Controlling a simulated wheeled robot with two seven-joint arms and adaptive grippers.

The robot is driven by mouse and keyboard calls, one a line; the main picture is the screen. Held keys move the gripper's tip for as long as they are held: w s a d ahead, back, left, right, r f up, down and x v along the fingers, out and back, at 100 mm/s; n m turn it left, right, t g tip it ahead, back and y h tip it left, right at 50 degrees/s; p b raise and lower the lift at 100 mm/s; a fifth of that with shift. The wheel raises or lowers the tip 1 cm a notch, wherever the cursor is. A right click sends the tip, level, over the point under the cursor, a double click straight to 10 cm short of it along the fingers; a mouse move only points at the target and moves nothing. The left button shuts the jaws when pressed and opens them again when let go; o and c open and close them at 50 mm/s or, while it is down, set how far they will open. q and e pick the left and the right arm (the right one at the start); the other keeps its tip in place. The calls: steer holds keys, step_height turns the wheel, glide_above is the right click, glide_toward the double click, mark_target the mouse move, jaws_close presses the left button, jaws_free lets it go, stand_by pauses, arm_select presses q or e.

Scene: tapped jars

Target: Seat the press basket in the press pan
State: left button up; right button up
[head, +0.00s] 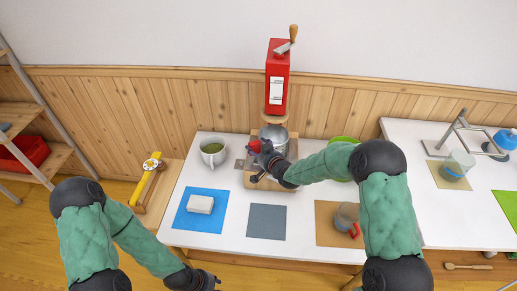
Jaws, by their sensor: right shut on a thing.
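A metal vessel (274,136) with a red part (254,146) at its left is on the wooden board below the red grinder. My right gripper (262,161) is shut at this red part, seemingly its handle; the fingers hide the contact. I cannot tell whether this vessel is the press basket. A small grey cup (346,214) with a red handle stands on the brown mat. On the right table a frame with a lever (455,130) stands behind a clear cup (459,163); I cannot make out the press pan. My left gripper (207,281) is low at the front, its jaws unclear.
The red grinder (278,85) stands behind the board. The grey mat (267,222) is bare.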

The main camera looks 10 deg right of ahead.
steer(key=shift+f, duration=0.2)
steer(key=o, duration=1.5)
steer(key=shift+o, duration=0.4)
steer(key=shift+f, duration=0.15)
steer(key=shift+s, duration=0.1)
steer(key=p+v, duration=0.2)
steer(key=v, duration=0.5)
steer(key=shift+s+r, duration=0.3)
stand_by(0.3)
steer(key=shift+s+d, duration=0.1)
steer(key=shift+d, duration=0.05)
steer(key=v, duration=1.2)
stand_by(0.3)
